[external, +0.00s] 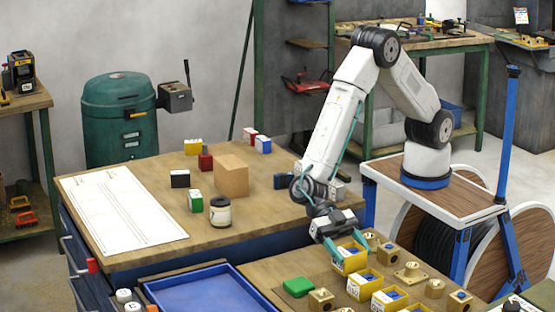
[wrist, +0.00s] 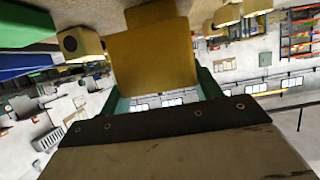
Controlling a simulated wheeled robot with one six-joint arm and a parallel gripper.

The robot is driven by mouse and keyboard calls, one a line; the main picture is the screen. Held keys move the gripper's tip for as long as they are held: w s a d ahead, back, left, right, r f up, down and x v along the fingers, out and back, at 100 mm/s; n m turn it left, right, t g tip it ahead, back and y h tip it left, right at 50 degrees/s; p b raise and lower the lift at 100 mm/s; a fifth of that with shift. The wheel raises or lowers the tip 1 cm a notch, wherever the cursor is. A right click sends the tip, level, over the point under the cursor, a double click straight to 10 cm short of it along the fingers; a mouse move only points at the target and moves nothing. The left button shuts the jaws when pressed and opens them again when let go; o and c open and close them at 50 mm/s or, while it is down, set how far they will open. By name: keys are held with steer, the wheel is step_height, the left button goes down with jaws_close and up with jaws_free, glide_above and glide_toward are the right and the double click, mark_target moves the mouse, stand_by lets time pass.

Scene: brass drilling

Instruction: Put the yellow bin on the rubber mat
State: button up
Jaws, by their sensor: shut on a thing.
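A yellow bin (external: 352,261) with a white label and something blue inside is at the near end of my arm. My gripper (external: 346,246) points down over it, with its teal fingers at the bin's sides, shut on it. In the wrist view a plain yellow face of the bin (wrist: 155,58) fills the upper middle between the teal fingers (wrist: 160,95). I cannot tell whether the bin touches the table. Two similar yellow bins (external: 365,286) with blue contents stand just in front of it.
Brass-coloured blocks (external: 411,272) crowd the table right of the bin. A green block (external: 298,287) and a blue tray (external: 205,292) lie left. The farther table holds a white sheet (external: 120,210), a cardboard box (external: 231,176), a jar (external: 220,212) and small coloured blocks.

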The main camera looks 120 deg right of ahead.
mark_target(349, 264)
steer(key=shift+f, duration=2.05)
steer(key=o, duration=1)
steer(key=shift+f, duration=0.1)
steer(key=shift+d+r, duration=0.2)
steer(key=v, duration=0.7)
